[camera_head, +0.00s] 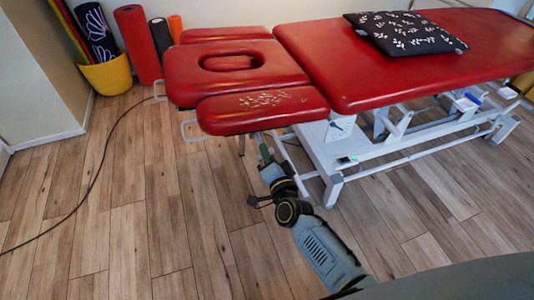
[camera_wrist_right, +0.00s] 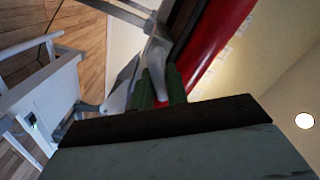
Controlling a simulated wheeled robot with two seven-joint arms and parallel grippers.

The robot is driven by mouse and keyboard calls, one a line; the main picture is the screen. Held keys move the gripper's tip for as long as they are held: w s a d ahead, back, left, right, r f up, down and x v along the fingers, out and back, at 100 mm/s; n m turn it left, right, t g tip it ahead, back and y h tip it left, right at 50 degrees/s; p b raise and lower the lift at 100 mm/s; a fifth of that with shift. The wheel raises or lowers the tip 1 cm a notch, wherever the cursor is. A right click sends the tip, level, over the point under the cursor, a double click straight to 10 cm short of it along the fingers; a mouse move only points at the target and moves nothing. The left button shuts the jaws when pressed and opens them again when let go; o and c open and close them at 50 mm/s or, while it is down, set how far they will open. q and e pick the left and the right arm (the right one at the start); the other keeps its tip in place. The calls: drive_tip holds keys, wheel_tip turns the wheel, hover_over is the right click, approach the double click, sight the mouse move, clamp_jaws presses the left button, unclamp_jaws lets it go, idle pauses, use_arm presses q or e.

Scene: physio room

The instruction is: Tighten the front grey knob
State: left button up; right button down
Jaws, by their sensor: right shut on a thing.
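The red treatment table (camera_head: 400,55) has a split head end, and its front red armrest pad (camera_head: 265,110) hangs over my right gripper (camera_head: 264,150). My right arm reaches up from the lower right to just below this pad. In the right wrist view, the green fingers of my right gripper (camera_wrist_right: 162,84) are shut on the light grey knob (camera_wrist_right: 157,60), close to the underside of the red pad. The knob is not clear in the head view, where the pad and the gripper hide it. My left gripper is not in view.
White frame legs (camera_head: 330,160) stand just right of my right gripper. A dark patterned cushion (camera_head: 405,32) lies on the table. A yellow bucket (camera_head: 106,74) with rolled mats stands at the back left. A dark cable (camera_head: 95,180) crosses the otherwise clear wooden floor.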

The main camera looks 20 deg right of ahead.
drive_tip(key=shift+f+m, duration=0.1)
drive_tip(key=shift+m, duration=0.9)
drive_tip(key=shift+m+b, duration=0.4)
drive_tip(key=shift+m, duration=0.8)
drive_tip(key=shift+f+m+b, duration=0.1)
drive_tip(key=shift+m+b, duration=0.2)
drive_tip(key=shift+m, duration=0.9)
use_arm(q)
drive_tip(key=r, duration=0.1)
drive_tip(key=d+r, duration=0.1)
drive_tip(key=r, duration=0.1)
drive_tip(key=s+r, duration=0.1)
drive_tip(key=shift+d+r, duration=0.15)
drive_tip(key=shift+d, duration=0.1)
use_arm(e)
drive_tip(key=shift+m, duration=0.4)
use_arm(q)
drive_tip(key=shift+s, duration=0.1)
use_arm(e)
drive_tip(key=c, duration=1.4)
unclamp_jaws()
